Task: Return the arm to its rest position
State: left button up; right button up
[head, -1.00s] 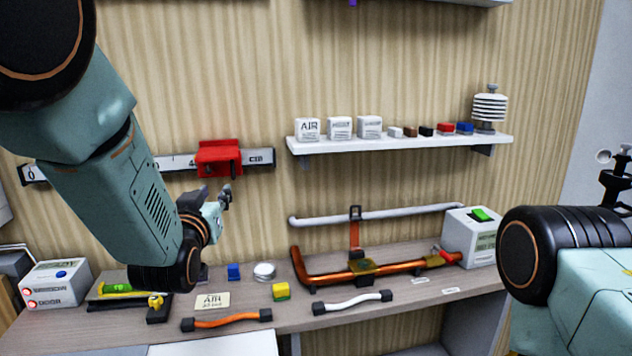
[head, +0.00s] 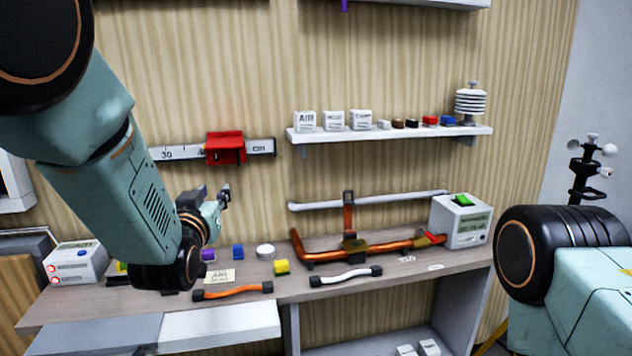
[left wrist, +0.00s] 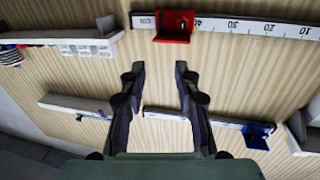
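My left arm comes in from the left in the head view. Its gripper (head: 223,196) is in front of the wall, below the ruler, and touches nothing that I can see. In the left wrist view the two dark fingers of the left gripper (left wrist: 157,76) stand apart with only wall between them, so it is open and empty. Part of my right arm (head: 570,255) shows at the right of the head view, but its gripper is out of view.
A ruler with a red slider (head: 226,147) is on the wall. A shelf (head: 390,134) holds small blocks. The workbench (head: 330,292) below carries copper pipework (head: 375,246), a grey box (head: 461,222), cables and a left box (head: 76,262). A black stand (head: 585,180) is behind my right arm.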

pick_arm(q)
jog(key=s+a+f+g+b, duration=0.1)
jog(key=s+f+g, duration=0.2)
jog(key=s+f, duration=0.5)
jog(key=s+f+g+b, duration=0.1)
jog(key=s+f+g, duration=0.25)
jog(key=f, duration=0.85)
jog(key=s+a+f+g+b, duration=0.1)
jog(key=s+f+g, duration=0.2)
jog(key=s+f, duration=0.55)
jog(key=s+f+g+b, duration=0.2)
jog(key=s+f+g, duration=0.2)
jog(key=s+f, duration=0.6)
jog(key=s+a+f+g+b, duration=0.1)
jog(key=s+f+g+b, duration=0.2)
jog(key=s+f, duration=0.8)
jog(key=s+g, duration=0.1)
jog(key=s, duration=0.6)
jog(key=shift+h, duration=0.4)
jog(key=shift+s+g, duration=0.1)
jog(key=shift+g, duration=0.15)
